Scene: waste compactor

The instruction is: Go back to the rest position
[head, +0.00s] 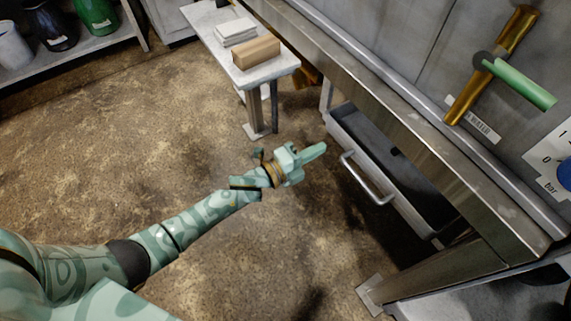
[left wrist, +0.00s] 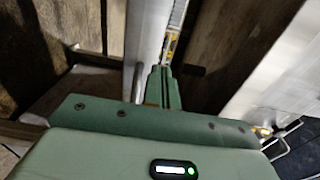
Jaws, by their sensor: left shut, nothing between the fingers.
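My left arm reaches in from the left of the head view. My left gripper (head: 322,148) is shut, with nothing held, above the brown floor. Its tips point right, just left of the drawer (head: 345,133) under the steel machine. The drawer looks pulled out, with a dark inside and a metal handle (head: 366,180). The gripper is apart from the handle. In the left wrist view the green fingers (left wrist: 161,88) are together. My right gripper is not in view.
A small white table (head: 281,66) with a cardboard-coloured block (head: 256,51) and white stack (head: 236,31) stands beyond the gripper. The machine (head: 400,110) and its leg (head: 430,275) bound the right. A shelf (head: 95,45) stands upper left. The floor on the left is clear.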

